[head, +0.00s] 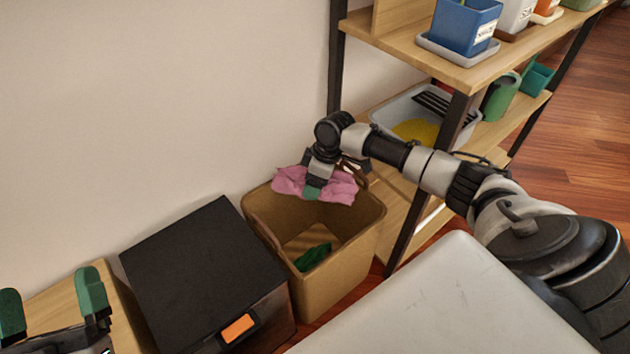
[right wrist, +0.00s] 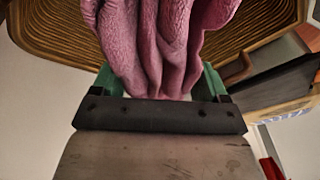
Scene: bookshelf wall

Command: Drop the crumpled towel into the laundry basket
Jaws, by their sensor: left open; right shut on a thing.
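The crumpled pink towel (head: 338,186) hangs from my right gripper (head: 313,190), which is shut on it. In the head view it is over the back part of the tan laundry basket (head: 345,262). The right wrist view shows the towel (right wrist: 160,40) bunched between the green fingers, with the ribbed basket (right wrist: 60,35) behind it. A dark green item (head: 313,257) lies on the basket floor. My left gripper (head: 52,300) is open and empty at the lower left of the head view, left of the black box.
A black lidded box (head: 205,265) with an orange latch stands left of the basket. A wooden shelf (head: 400,45) with a dark metal frame stands to the right, holding pots and a grey bin (head: 400,118). A wall is behind.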

